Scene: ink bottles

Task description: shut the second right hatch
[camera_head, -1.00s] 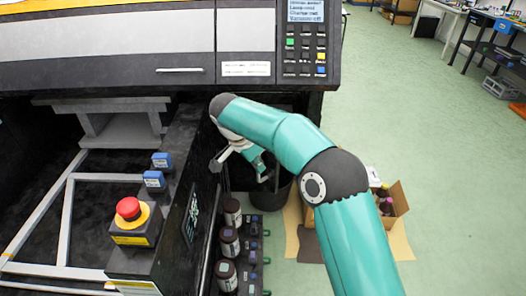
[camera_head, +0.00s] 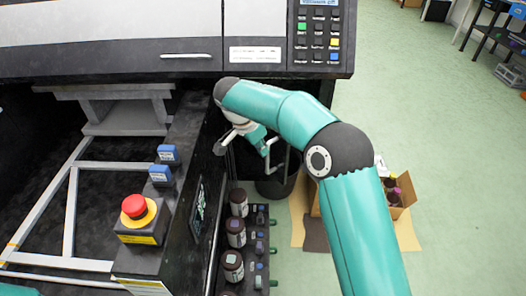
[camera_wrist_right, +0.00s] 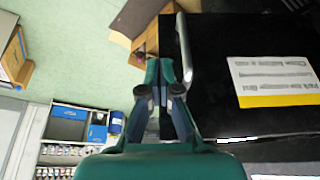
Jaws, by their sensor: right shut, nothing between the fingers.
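In the right wrist view a black panel (camera_wrist_right: 235,40) with a silver bar handle (camera_wrist_right: 184,52) and a white and yellow label (camera_wrist_right: 272,82) lies right of my gripper; it looks like a hatch, but I cannot tell which one. My right gripper (camera_wrist_right: 165,72) is shut and empty, its tips beside the handle; I cannot tell whether they touch. In the head view my right gripper (camera_head: 250,145) is small and partly hidden by its own arm, by the machine's right side. The hatch is hard to make out there. My left gripper is out of view.
Dark ink bottles (camera_head: 236,232) stand in a row beside the machine's side wall. A black bin (camera_head: 277,187) and an open cardboard box (camera_head: 403,190) with bottles stand on the floor. A red emergency button (camera_head: 134,206) sits on the machine.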

